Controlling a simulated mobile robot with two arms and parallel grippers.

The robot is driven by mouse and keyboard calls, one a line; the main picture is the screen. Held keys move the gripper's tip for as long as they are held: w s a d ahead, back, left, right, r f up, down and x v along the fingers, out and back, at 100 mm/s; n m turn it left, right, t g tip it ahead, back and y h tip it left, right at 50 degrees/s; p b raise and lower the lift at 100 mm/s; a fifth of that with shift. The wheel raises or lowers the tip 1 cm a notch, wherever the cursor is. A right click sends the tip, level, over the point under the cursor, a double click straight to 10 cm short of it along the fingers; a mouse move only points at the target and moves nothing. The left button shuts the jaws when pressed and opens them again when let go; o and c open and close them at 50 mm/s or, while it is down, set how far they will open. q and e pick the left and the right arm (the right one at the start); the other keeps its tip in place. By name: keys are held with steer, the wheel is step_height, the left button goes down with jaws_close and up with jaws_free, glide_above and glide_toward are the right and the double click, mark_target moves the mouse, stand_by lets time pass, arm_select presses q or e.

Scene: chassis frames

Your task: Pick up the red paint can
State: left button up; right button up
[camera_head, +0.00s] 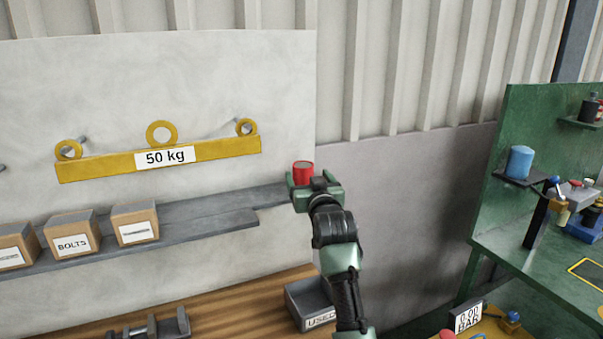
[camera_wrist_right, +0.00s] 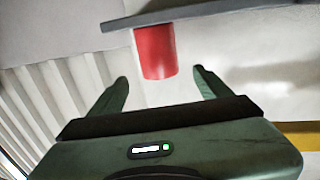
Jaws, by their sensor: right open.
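The red paint can (camera_head: 303,171) stands upright near the right end of the grey wall shelf (camera_head: 195,212). My right gripper (camera_head: 304,186) is in front of it and hides its lower part in the head view. In the right wrist view, which looks upside down, the red can (camera_wrist_right: 156,52) lies between the lines of the two open fingers (camera_wrist_right: 160,76). Gaps show on both sides, and neither finger visibly touches it. How deep the can sits between the fingers is hard to tell. My left gripper is not in view.
Several labelled boxes (camera_head: 134,224) stand on the shelf to the left. A yellow 50 kg bar (camera_head: 100,168) is on the wall above. Below are a wooden bench (camera_head: 235,308) and a grey bin (camera_head: 311,303). A green workbench (camera_head: 530,255) stands at right.

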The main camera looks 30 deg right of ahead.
mark_target(305, 172)
steer(key=shift+w+d+r+p, duration=0.1)
steer(key=shift+w+r+p, duration=0.25)
steer(key=shift+p, duration=0.1)
steer(key=shift+w+d+p, duration=0.2)
steer(key=shift+w+p, duration=0.3)
steer(key=shift+w, duration=0.15)
steer(key=x, duration=0.2)
steer(key=shift+w+d+f+p, duration=0.1)
steer(key=shift+w+f+p, duration=0.2)
steer(key=shift+p, duration=0.1)
steer(key=shift+w+d+f, duration=0.1)
steer(key=shift+w+d, duration=0.05)
steer(key=shift+w, duration=0.3)
steer(key=shift+c, duration=1.3)
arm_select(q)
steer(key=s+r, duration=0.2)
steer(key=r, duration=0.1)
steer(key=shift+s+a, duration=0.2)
arm_select(e)
jaws_close()
